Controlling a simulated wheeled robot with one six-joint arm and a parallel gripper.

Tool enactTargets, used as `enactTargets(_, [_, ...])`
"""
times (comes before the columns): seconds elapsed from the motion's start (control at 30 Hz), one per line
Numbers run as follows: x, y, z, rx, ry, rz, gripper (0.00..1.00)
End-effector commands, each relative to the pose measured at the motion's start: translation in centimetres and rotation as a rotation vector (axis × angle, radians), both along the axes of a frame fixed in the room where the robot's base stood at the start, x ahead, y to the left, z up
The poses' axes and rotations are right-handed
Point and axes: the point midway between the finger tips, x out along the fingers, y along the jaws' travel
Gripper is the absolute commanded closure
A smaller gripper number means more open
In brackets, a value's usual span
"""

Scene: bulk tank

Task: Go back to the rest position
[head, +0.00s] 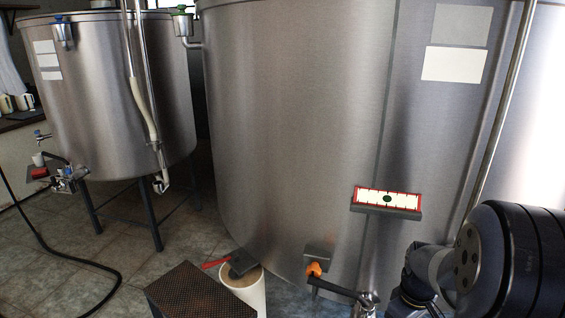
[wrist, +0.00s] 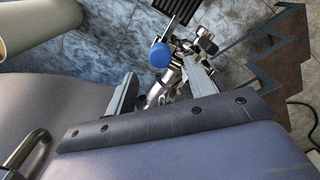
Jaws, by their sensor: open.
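My gripper (wrist: 161,66) is open in the wrist view, its two grey fingers spread apart with nothing held. Beyond the fingers are a round blue cap (wrist: 160,54) and shiny metal valve fittings (wrist: 184,52); whether the fingers touch them I cannot tell. In the head view my dark, rounded arm link fills the lower right corner, and the gripper's fingers do not show there. The big steel tank (head: 290,130) stands close in front, with an orange knob (head: 314,268) and a metal outlet (head: 364,303) low on its wall.
A small shelf (head: 386,211) on the tank carries a red-framed white panel. Below are a white cylinder (head: 250,298) and a brown perforated box (head: 200,293). A second tank (head: 120,110) stands on legs at left; a black hose (head: 75,262) crosses the tiled floor, partly clear there.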

Motion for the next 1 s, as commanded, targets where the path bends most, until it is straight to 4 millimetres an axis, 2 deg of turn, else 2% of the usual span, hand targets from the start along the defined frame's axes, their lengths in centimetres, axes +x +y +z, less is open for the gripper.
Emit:
enactTargets(0.03, [-0.1,0.0,-1.3,0.002,0.005,0.0,0.48])
enactTargets(0.23, [-0.2,0.0,-5.3,0.002,0.006,-0.001,0.48])
enactTargets(1.0, [0.0,0.0,-5.1,0.0,0.0,-0.632,0.48])
